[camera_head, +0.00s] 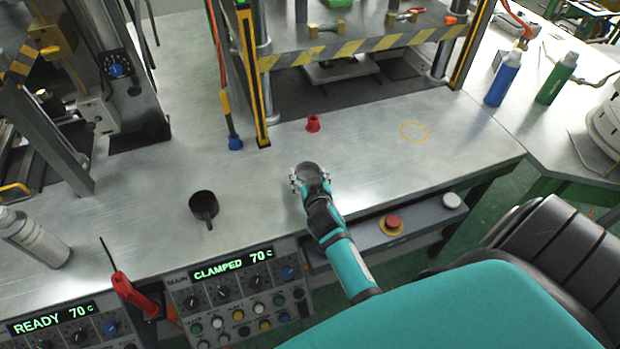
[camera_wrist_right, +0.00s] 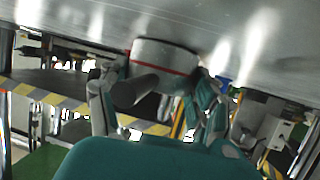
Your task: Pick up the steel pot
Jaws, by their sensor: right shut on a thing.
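The steel pot (camera_head: 308,171) is a small round vessel near the front of the metal bench (camera_head: 350,155). My right gripper (camera_head: 310,180) is shut around it, one finger on each side. In the right wrist view the pot (camera_wrist_right: 165,52) is a silvery cylinder with a red band and a dark handle (camera_wrist_right: 135,90), between the fingers of my right gripper (camera_wrist_right: 157,75). I cannot tell whether its base touches the bench. My left gripper is not in view.
A dark pot with a handle (camera_head: 203,205) stands to the left. A small red object (camera_head: 313,123) lies behind the gripper, before the press with striped edges (camera_head: 350,48). Control panels (camera_head: 235,300) line the front. Blue (camera_head: 503,78) and green bottles (camera_head: 556,78) stand right.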

